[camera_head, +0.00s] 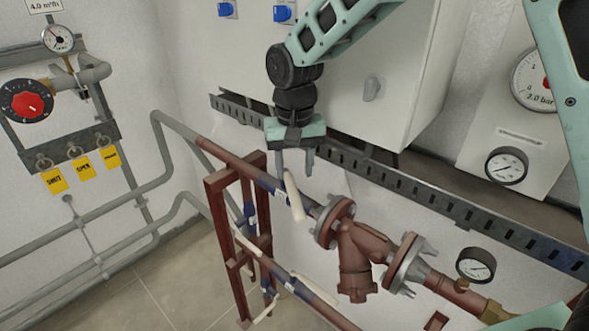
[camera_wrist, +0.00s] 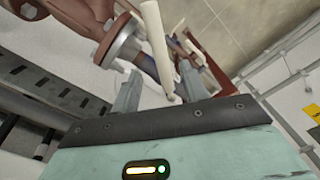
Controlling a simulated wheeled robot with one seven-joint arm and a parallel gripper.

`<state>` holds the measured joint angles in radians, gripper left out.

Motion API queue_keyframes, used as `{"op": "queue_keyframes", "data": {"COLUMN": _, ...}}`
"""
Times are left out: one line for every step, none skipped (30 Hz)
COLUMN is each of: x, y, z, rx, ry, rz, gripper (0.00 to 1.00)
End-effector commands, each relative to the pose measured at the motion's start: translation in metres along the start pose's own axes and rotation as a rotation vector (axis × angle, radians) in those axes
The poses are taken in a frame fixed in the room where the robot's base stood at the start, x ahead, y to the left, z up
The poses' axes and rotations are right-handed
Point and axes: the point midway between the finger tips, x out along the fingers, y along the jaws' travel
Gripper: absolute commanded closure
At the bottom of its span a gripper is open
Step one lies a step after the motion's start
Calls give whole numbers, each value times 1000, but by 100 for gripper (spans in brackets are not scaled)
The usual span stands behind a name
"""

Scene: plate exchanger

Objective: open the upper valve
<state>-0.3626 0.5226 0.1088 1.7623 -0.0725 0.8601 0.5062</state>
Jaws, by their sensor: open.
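The upper valve is a blue section (camera_head: 271,187) on the upper red-brown pipe, with a cream lever (camera_head: 295,200). The lever lies at an angle across the pipe, its upper end near my gripper. My gripper (camera_head: 294,168) points down above the pipe and is open. In the wrist view, the cream lever (camera_wrist: 156,45) reaches in between the two fingers of my gripper (camera_wrist: 158,82), its near end close to the palm. The fingers appear apart from the lever on both sides. Whether either finger touches it cannot be told.
A flanged red-brown strainer (camera_head: 358,255) sits right of the lever. Lower pipes carry other cream levers (camera_head: 314,287). A red frame (camera_head: 222,225) supports the pipes. A slotted rail (camera_head: 400,185) and a white cabinet (camera_head: 350,85) are behind my gripper. Yellow tags (camera_head: 82,168) hang at the left.

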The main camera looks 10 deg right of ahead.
Motion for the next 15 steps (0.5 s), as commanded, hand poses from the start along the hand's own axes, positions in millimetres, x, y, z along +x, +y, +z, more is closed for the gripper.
{"op": "queue_keyframes", "data": {"x": -19, "y": 0, "z": 0, "rx": 0, "ry": 1, "rz": -1, "gripper": 55}}
{"op": "queue_keyframes", "data": {"x": -24, "y": 0, "z": 0, "rx": 0, "ry": 2, "rz": -1, "gripper": 55}}
{"op": "queue_keyframes", "data": {"x": -32, "y": 0, "z": 0, "rx": 0, "ry": 2, "rz": -1, "gripper": 55}}
{"op": "queue_keyframes", "data": {"x": -38, "y": 0, "z": 0, "rx": 0, "ry": 2, "rz": -1, "gripper": 55}}
{"op": "queue_keyframes", "data": {"x": -44, "y": 0, "z": 0, "rx": 0, "ry": 2, "rz": 0, "gripper": 55}}
{"op": "queue_keyframes", "data": {"x": -51, "y": 0, "z": 0, "rx": 0, "ry": 1, "rz": 0, "gripper": 55}}
{"op": "queue_keyframes", "data": {"x": -57, "y": 0, "z": 0, "rx": 0, "ry": 1, "rz": 0, "gripper": 55}}
{"op": "queue_keyframes", "data": {"x": -62, "y": 0, "z": 0, "rx": 0, "ry": 0, "rz": 0, "gripper": 55}}
{"op": "queue_keyframes", "data": {"x": -70, "y": 0, "z": 0, "rx": 0, "ry": 1, "rz": 0, "gripper": 55}}
{"op": "queue_keyframes", "data": {"x": -75, "y": 0, "z": 0, "rx": 0, "ry": 1, "rz": 0, "gripper": 55}}
{"op": "queue_keyframes", "data": {"x": -79, "y": 0, "z": 0, "rx": 0, "ry": 1, "rz": 0, "gripper": 55}}
{"op": "queue_keyframes", "data": {"x": -85, "y": 0, "z": 0, "rx": 0, "ry": 2, "rz": 0, "gripper": 55}}
{"op": "queue_keyframes", "data": {"x": -90, "y": 0, "z": 0, "rx": 0, "ry": 2, "rz": 0, "gripper": 55}}
{"op": "queue_keyframes", "data": {"x": -93, "y": 0, "z": 0, "rx": 0, "ry": 2, "rz": 0, "gripper": 55}}
{"op": "queue_keyframes", "data": {"x": -98, "y": 0, "z": 0, "rx": 0, "ry": 1, "rz": 0, "gripper": 55}}
